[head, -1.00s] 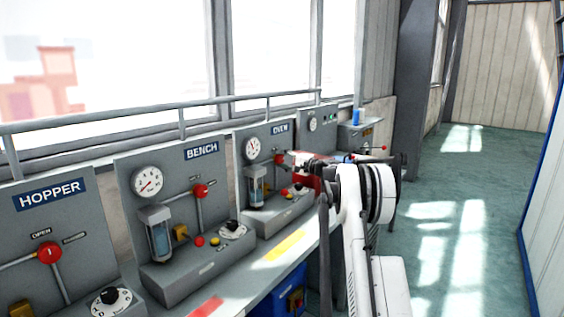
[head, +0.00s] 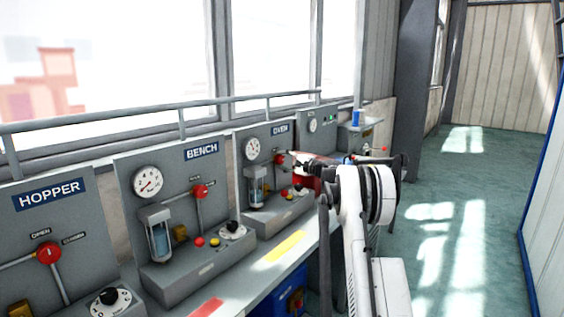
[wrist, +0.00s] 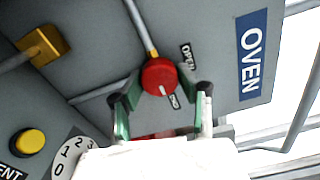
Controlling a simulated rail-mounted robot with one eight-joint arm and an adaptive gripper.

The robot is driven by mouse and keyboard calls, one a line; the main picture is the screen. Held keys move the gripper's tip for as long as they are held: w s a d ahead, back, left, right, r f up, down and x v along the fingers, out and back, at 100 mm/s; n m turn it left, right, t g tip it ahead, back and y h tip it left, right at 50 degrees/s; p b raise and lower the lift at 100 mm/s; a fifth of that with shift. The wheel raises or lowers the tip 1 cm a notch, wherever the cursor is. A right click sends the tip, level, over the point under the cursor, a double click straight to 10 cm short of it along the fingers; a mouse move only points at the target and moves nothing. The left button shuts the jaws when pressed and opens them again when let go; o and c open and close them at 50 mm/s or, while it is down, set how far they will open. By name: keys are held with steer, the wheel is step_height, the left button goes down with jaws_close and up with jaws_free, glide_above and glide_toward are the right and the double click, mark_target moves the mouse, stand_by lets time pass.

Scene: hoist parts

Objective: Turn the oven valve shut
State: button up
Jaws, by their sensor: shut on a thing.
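The oven valve (wrist: 160,75) is a round red hub with a pale mark, joined to grey pipes on the grey OVEN panel (wrist: 222,85). An OPEN label (wrist: 187,56) is beside the hub. A second small label close by is partly hidden. My gripper (wrist: 160,92) has its green-padded fingers on either side of the red hub in the wrist view and is shut on the valve. In the head view, my gripper (head: 297,168) reaches the OVEN panel from the right.
The BENCH panel (head: 125,180) and HOPPER panel (head: 15,240) stand to the left with similar red valves. A yellow button (wrist: 30,141) and numbered dial (wrist: 72,157) are near my gripper. A rail (head: 150,111) runs above. The green floor (head: 440,230) is clear.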

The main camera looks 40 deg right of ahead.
steer(key=o, duration=1.1)
steer(key=shift+o, duration=0.2)
steer(key=v, duration=1.2)
